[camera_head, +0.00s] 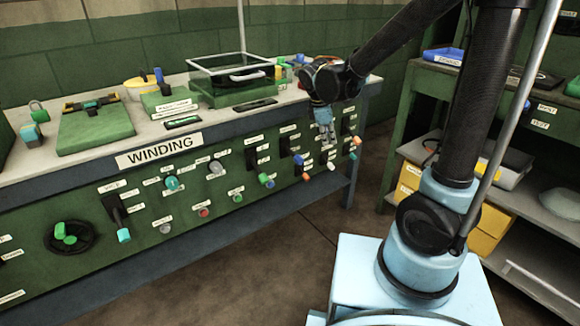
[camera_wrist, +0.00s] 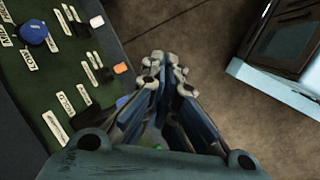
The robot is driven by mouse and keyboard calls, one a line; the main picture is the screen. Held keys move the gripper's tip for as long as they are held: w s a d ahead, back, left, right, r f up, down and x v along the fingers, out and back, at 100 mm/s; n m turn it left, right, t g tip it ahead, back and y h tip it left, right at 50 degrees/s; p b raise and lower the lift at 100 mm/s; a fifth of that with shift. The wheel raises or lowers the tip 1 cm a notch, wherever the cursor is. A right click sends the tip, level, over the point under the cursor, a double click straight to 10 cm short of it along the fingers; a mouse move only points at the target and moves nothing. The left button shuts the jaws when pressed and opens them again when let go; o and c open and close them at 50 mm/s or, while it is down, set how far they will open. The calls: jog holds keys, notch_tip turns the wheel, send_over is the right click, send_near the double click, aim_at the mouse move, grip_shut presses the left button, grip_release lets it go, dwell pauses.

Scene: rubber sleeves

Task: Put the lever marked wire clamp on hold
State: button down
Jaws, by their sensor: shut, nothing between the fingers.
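The green panel front (camera_head: 85,205) marked WINDING carries several black levers with coloured tips. The labels in the head view are too small for me to tell which lever is marked wire clamp. In the wrist view, one label (camera_wrist: 67,103) near the left seems to read HOLD. My gripper (camera_head: 325,138) is shut and empty, pointing down in front of the panel's right part. It also shows in the wrist view (camera_wrist: 162,65), apart from the levers.
A blue knob (camera_wrist: 33,32) and a white tip (camera_wrist: 97,21) are on the panel too. A handwheel (camera_head: 68,238) and a cyan-tipped lever (camera_head: 124,235) are at the left. A green shelf unit (camera_head: 405,90) stands right. Brown floor (camera_head: 300,240) lies free between.

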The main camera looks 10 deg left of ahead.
aim_at(288, 150)
jog(key=s+a+f+n+t, duration=0.15)
jog(key=a+f+n, duration=0.25)
jog(key=a, duration=0.5)
jog(key=s+a+f+n, duration=0.2)
jog(key=a+f+n, duration=0.25)
jog(key=a, duration=0.55)
jog(key=w+d+f, duration=0.4)
jog(key=w+f, duration=0.1)
jog(key=f, duration=0.1)
jog(key=shift+w+d+f+m, duration=0.15)
jog(key=shift+w+d+m, duration=0.05)
jog(key=shift+w+m, duration=0.15)
jog(key=shift+s+r, duration=0.1)
jog(key=shift+r, duration=0.55)
jog(key=shift+w+a+r, duration=0.15)
jog(key=shift+a+r, duration=0.05)
jog(key=shift+r, duration=1)
jog(key=shift+w+a+r, duration=0.15)
jog(key=shift+r, duration=1)
jog(key=shift+w+r, duration=0.1)
jog(key=shift+r, duration=0.1)
